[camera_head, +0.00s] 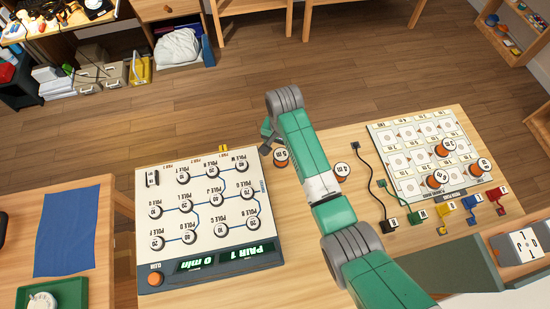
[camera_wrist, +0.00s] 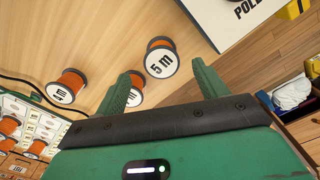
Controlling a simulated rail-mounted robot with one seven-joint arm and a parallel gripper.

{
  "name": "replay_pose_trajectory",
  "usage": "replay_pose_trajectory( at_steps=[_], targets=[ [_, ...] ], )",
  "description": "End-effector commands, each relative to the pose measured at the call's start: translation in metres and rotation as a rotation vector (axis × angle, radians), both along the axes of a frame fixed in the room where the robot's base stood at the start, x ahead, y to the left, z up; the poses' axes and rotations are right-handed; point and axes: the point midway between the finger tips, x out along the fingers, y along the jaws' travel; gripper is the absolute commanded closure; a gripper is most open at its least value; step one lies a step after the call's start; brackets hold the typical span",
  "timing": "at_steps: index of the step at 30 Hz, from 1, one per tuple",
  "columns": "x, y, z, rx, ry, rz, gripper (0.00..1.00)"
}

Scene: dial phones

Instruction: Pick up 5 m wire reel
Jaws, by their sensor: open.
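The 5 m wire reel (camera_wrist: 161,58) shows in the wrist view as an orange spool with a white face reading "5 m". It lies just beyond and between my fingertips, apart from them. In the head view the reel (camera_head: 281,157) is on the wooden table, right of the pole board. My gripper (camera_wrist: 168,76) is open and empty, with two green fingers. In the head view it is partly hidden by my arm, close to the reel (camera_head: 268,135). Another reel (camera_wrist: 135,97) is partly hidden behind my left finger in the wrist view.
A further reel (camera_head: 342,170) stands right of my arm. The pole board (camera_head: 210,215) is to the left, its screen reading "PAIR 1" and "0 min". At right, a card board (camera_head: 412,135) carries several reels, with coloured wired plugs (camera_head: 445,207) below it.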

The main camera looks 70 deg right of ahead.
Motion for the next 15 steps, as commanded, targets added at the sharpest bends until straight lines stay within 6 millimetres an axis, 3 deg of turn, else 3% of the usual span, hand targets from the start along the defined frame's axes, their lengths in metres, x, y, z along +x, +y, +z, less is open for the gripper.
replay_pose_trajectory(
  at_steps=[3,10,15],
  targets=[
    [0.000,0.000,-0.006,0.000,0.000,0.000,0.28],
    [0.000,-0.001,-0.047,0.000,0.001,0.000,0.28],
    [0.000,-0.001,-0.055,-0.002,0.000,0.001,0.28]
  ],
)
